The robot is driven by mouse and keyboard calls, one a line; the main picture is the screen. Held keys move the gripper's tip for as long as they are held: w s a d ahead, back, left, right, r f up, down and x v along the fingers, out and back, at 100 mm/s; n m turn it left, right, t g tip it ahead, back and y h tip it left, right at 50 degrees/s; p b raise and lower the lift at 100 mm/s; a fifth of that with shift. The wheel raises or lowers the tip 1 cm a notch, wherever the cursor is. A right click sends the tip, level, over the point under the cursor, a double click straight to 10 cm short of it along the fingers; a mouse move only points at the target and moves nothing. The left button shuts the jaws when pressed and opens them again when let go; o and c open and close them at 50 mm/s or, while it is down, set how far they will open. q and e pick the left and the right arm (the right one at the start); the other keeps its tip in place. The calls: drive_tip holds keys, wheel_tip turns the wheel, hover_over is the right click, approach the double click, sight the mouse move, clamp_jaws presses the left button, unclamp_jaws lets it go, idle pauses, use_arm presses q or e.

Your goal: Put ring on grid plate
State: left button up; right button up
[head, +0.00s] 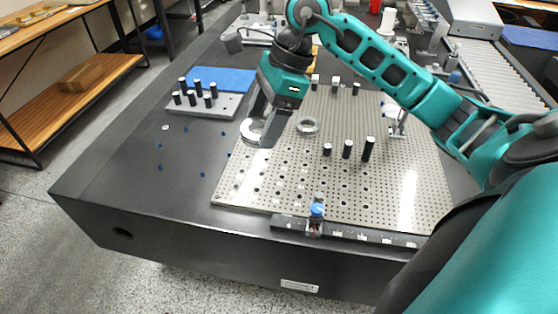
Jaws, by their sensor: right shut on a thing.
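My right gripper (262,132) points down over the left edge of the perforated grid plate (400,195). It is shut on a pale metal ring (247,129), partly hidden by the fingers. I cannot tell whether this ring touches the surface below. A second silver ring (307,126) lies flat on the grid plate, just right of the gripper and apart from it. My left gripper is not in view.
Several black posts (348,149) stand on the plate right of the rings, with more at its back. A grey block with black pegs (196,97) and a blue mat (222,79) lie at the left. A ruled rail (360,234) with a blue-knobbed clamp (317,210) runs along the front.

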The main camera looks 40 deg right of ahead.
drive_tip(key=b, duration=0.2)
hover_over(261, 196)
drive_tip(key=d, duration=0.2)
drive_tip(key=f, duration=1.2)
drive_tip(key=shift+s+a+f, duration=0.15)
drive_tip(key=shift+s+a, duration=0.05)
drive_tip(key=shift+a, duration=0.05)
wheel_tip(261, 196, down, 5)
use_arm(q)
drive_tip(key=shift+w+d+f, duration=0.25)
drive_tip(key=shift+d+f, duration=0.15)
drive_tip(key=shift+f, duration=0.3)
use_arm(e)
drive_tip(key=shift+f+b, duration=0.15)
drive_tip(key=shift+b, duration=0.2)
drive_tip(key=o, duration=1.4)
drive_tip(key=shift+c, duration=0.2)
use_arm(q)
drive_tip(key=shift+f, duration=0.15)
